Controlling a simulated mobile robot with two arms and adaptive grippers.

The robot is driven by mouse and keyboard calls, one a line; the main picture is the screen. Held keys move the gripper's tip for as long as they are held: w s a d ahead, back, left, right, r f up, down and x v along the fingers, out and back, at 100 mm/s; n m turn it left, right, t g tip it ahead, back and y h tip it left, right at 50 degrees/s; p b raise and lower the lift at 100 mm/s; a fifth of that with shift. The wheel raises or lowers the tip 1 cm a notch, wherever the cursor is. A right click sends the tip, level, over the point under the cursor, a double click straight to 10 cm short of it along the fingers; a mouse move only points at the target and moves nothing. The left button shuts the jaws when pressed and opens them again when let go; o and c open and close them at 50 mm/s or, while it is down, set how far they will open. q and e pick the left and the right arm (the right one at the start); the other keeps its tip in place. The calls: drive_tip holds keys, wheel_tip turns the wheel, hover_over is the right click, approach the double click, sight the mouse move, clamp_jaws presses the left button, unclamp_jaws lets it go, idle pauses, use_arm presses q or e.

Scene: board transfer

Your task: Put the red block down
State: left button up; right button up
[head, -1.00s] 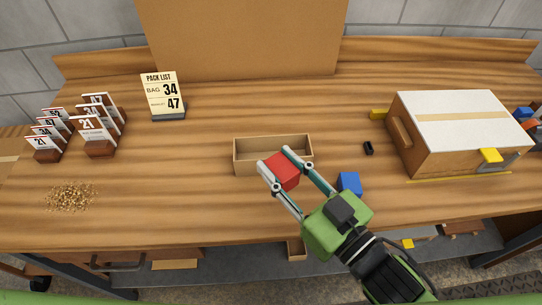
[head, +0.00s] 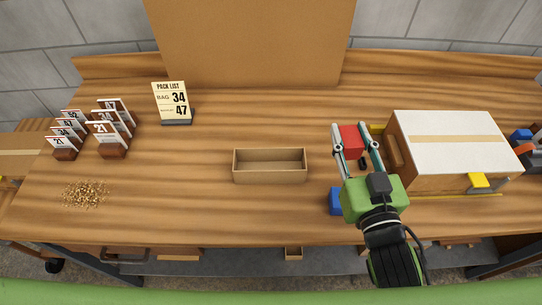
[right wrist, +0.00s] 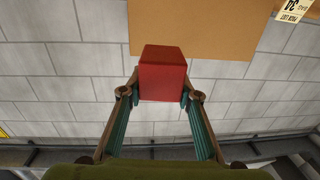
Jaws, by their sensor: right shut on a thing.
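The red block (head: 350,140) is held between the fingertips of my right gripper (head: 354,150), over the table just left of the large cardboard box. In the right wrist view the red block (right wrist: 163,74) sits between the two fingers (right wrist: 160,90), with the wall and a brown board behind it. My right gripper is shut on it. The block appears to be above the table, but its exact height cannot be told. My left gripper is not in view.
An open, empty-looking tray (head: 270,179) stands left of the gripper. A blue block (head: 335,202) is partly hidden by the gripper. The cardboard box (head: 450,155) is close on the right. A pack list sign (head: 172,102) stands back left. The table's middle left is clear.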

drive_tip(key=shift+w+d+f+m+h, duration=0.1)
drive_tip(key=shift+d+m+h, duration=0.2)
drive_tip(key=shift+d, duration=0.4)
drive_tip(key=shift+w+d+m+h, duration=0.1)
drive_tip(key=shift+d+m+h, duration=0.1)
drive_tip(key=shift+d+h, duration=0.35)
drive_tip(key=shift+s+d, duration=0.1)
